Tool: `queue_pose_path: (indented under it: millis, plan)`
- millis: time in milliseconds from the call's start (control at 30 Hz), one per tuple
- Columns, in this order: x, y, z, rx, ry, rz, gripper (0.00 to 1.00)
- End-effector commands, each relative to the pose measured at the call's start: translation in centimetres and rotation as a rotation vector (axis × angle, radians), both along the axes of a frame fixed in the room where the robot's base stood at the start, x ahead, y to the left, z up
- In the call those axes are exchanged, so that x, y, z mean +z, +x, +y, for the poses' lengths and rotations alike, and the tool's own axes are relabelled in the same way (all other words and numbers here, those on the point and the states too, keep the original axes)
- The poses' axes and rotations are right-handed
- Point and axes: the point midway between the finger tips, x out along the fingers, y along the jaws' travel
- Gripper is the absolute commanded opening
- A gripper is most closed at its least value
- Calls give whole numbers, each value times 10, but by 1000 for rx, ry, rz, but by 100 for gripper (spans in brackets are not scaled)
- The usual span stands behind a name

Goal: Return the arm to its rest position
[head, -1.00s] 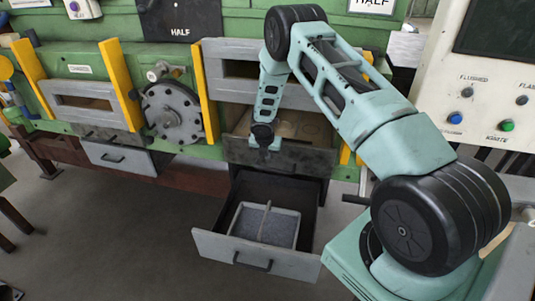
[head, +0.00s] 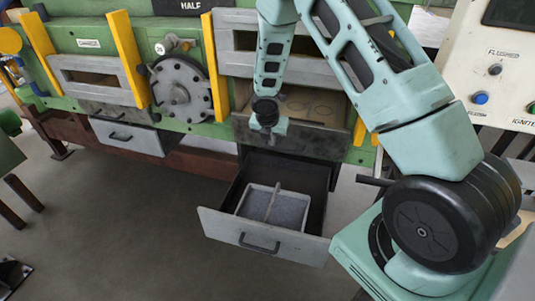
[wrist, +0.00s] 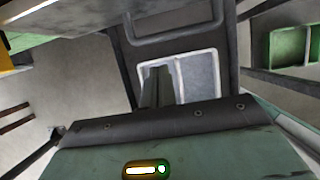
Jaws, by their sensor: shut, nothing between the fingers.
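My arm is folded high over an open drawer in the head view, with its gripper (head: 267,125) hanging downward in front of the furnace, above the drawer's back part. The fingers look closed together with nothing held. In the wrist view a dark finger shape (wrist: 156,88) points toward a light-rimmed tray below, and the gripper's teal body fills the bottom edge. My elbow is cut off by the top of the head view.
The green furnace front (head: 105,42) has yellow posts and a round wheel plate (head: 182,87). A control panel (head: 494,68) stands at right.

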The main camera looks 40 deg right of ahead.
Motion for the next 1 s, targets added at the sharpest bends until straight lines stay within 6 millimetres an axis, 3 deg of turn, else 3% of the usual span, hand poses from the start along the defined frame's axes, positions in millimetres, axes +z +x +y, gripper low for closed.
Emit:
queue_pose_path:
  millis: [200,567,667,767,833,1000]
  plan:
    - [-3,-22,30,4,1,0,0]
    - [0,-30,38,0,2,1,0]
    - [10,-32,52,-52,27,-20,0]
    - [35,-44,87,-200,95,-67,0]
    - [59,-62,121,-352,166,-101,0]
    - [115,-133,202,-757,334,-126,0]
